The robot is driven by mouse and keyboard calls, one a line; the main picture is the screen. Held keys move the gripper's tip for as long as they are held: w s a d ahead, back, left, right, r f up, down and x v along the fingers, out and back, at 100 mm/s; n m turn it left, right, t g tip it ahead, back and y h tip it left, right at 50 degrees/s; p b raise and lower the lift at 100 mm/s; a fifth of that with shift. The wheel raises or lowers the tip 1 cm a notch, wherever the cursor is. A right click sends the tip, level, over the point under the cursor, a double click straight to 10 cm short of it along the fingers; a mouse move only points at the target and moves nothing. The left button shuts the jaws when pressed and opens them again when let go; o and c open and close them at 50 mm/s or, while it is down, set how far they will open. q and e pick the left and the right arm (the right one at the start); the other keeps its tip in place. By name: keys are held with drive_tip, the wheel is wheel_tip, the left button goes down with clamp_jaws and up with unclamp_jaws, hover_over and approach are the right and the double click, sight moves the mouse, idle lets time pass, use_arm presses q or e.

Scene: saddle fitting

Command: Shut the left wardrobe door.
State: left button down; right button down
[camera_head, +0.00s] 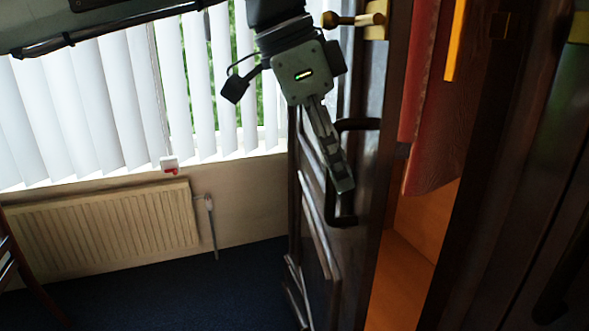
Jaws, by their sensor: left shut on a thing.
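The left wardrobe door (365,255) is dark wood and stands open, seen at a steep angle in the head view. Its black bar handle (345,219) sticks out from its face. My left gripper (341,182) comes down from the top and is shut on the handle, hiding most of the bar's upright part. The open wardrobe (405,285) shows an orange-brown floor to the right of the door. My right gripper is not in view.
Red clothing (430,110) hangs inside the wardrobe. A dark panel with another black handle (566,275) stands at the right. A radiator (105,230) stands under white window blinds (100,110). A chair edge (25,275) shows at lower left. The blue carpet (180,295) between is clear.

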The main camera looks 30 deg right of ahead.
use_arm(q)
drive_tip(key=s+d+n+t, duration=0.1)
drive_tip(key=s+d+n, duration=0.1)
drive_tip(key=d, duration=0.9)
drive_tip(key=shift+s+d+r+n+h+p, duration=0.25)
drive_tip(key=shift+s+n+h+p, duration=0.1)
drive_tip(key=shift+s, duration=0.15)
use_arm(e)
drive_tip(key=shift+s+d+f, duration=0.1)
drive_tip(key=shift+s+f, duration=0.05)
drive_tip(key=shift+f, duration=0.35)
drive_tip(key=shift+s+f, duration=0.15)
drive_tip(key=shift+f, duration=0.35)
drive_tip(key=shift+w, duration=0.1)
use_arm(q)
drive_tip(key=c, duration=1.5)
unclamp_jaws()
drive_tip(key=shift+s+d+f, duration=0.1)
drive_tip(key=shift+f, duration=0.05)
drive_tip(key=shift+c, duration=0.2)
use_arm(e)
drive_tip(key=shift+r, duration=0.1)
